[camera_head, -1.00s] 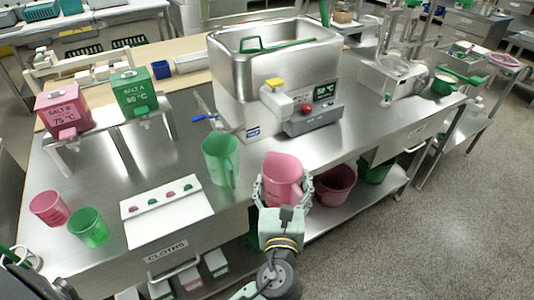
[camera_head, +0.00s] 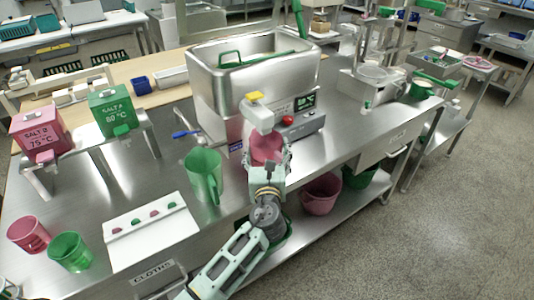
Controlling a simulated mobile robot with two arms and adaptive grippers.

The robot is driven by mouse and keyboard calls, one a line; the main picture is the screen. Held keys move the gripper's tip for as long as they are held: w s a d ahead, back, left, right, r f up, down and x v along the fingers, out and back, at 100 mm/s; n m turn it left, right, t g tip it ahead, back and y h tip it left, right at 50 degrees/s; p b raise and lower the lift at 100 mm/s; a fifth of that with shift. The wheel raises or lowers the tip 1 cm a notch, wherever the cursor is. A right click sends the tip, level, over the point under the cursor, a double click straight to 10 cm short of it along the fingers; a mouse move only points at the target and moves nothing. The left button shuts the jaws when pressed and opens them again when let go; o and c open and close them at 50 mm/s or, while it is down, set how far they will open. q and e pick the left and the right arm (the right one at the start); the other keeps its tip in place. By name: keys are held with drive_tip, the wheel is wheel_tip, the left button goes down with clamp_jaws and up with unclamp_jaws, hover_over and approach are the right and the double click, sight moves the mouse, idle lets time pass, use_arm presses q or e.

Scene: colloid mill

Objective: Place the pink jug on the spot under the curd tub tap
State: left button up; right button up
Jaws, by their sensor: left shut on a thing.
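The pink jug (camera_head: 265,146) is held upright at the front of the steel tub (camera_head: 208,82), over or on the steel counter; whether its base touches is hidden by my gripper. My left gripper (camera_head: 265,164) is shut on it, its arm reaching up from the bottom. The jug's top is just below a white unit with a yellow top (camera_head: 258,112) on the tub's front, which partly covers it. A tap with a blue handle (camera_head: 182,134) sticks out at the tub's lower left. The marked spot is not visible. My right gripper is not in view.
A green jug (camera_head: 203,173) stands left of my gripper, close by. A grey control box (camera_head: 303,124) with a red button is to the right. A white board (camera_head: 150,230) and pink (camera_head: 28,234) and green (camera_head: 70,252) cups are at left. A pink bucket (camera_head: 321,194) is on the lower shelf.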

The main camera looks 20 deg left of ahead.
use_arm(q)
drive_tip(key=shift+s, duration=0.15)
drive_tip(key=shift+f, duration=0.25)
drive_tip(key=o, duration=1.3)
drive_tip(key=shift+c, duration=0.2)
drive_tip(key=shift+r, duration=0.25)
drive_tip(key=v, duration=1.2)
drive_tip(key=shift+f, duration=0.1)
